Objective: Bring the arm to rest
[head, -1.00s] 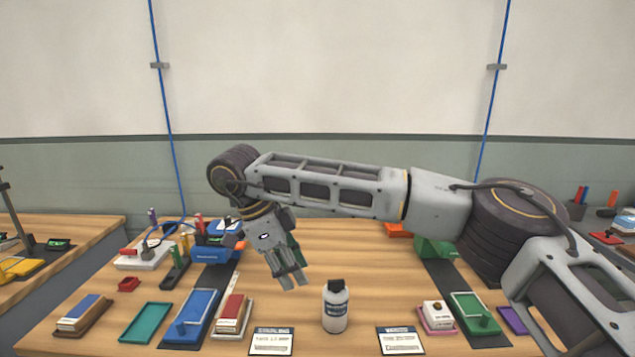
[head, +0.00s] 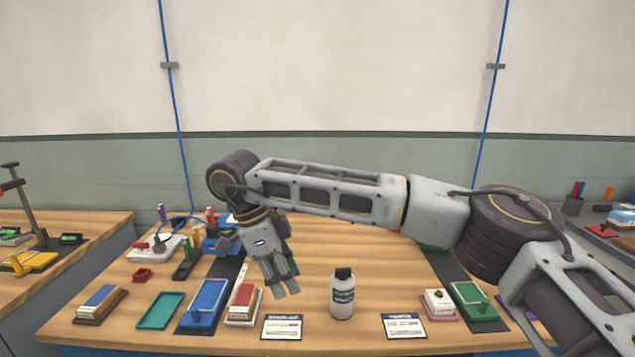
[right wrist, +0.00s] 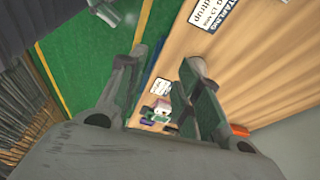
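My right arm (head: 330,190) stretches in from the right across the head view, with its elbow high and the hand pointing down over the workbench. My right gripper (head: 283,288) hangs to the left of a white bottle with a dark cap (head: 342,297), apart from it in the picture. In the right wrist view the two fingers (right wrist: 163,62) are spread with a gap between them and nothing held. My left gripper is out of view.
The wooden bench (head: 320,250) carries a blue tray (head: 207,303), a teal tray (head: 160,310), a green tray (head: 473,301) and two label cards (head: 283,327). A second bench (head: 60,225) stands at left. My arm hides part of the bench's back.

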